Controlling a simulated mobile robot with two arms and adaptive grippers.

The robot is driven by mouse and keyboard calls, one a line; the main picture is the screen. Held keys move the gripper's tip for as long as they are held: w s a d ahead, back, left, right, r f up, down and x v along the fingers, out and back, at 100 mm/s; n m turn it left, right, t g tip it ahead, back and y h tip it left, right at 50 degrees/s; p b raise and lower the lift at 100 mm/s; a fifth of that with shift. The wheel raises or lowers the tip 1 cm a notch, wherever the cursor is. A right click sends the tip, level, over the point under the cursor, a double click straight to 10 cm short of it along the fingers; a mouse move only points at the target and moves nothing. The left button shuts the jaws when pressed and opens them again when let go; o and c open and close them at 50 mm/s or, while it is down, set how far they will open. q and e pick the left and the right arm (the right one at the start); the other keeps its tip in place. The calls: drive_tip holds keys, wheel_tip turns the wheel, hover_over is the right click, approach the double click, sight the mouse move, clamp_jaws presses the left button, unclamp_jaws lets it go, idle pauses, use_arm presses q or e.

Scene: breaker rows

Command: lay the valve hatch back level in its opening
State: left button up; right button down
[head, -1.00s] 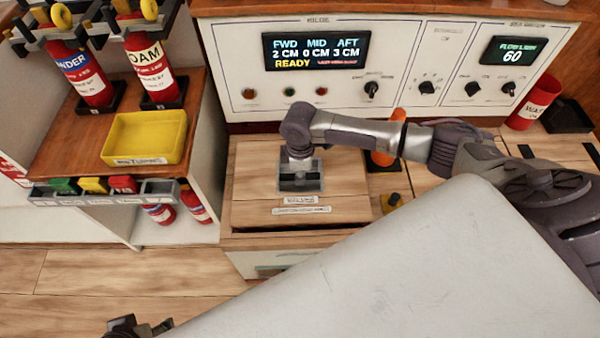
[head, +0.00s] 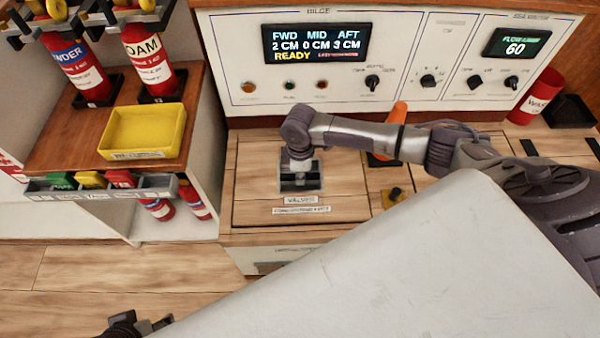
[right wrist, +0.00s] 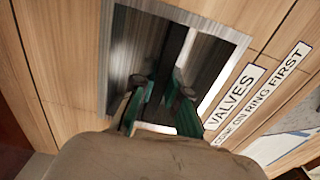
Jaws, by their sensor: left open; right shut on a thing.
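The wood-grain valve hatch (head: 340,195) lies in the counter top, with its "VALVES" label near the front edge. It looks level with the surface around it. My right gripper (head: 300,172) points down into the metal recess of the hatch. In the right wrist view, the right gripper (right wrist: 163,92) is shut on the dark bar (right wrist: 176,45) across the recess (right wrist: 210,55). The hatch (right wrist: 70,60) also shows there around the recess. My left gripper (head: 142,327) is open at the bottom left edge, away from the hatch and partly cut off.
An orange handle (head: 396,125) and a yellow block with a black knob (head: 396,196) are right of the hatch. The bilge panel (head: 240,70) stands behind. A yellow tray (head: 146,155) and fire extinguishers are at left. My pale body covers the lower right.

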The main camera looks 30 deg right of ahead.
drive_tip(key=shift+w+f, duration=0.1)
drive_tip(key=shift+f, duration=0.3)
drive_tip(key=c, duration=1.1)
unclamp_jaws()
drive_tip(key=shift+s+f, duration=0.1)
drive_tip(key=shift+s, duration=0.1)
wheel_tip(320, 180, up, 12)
drive_tip(key=shift+w, duration=0.1)
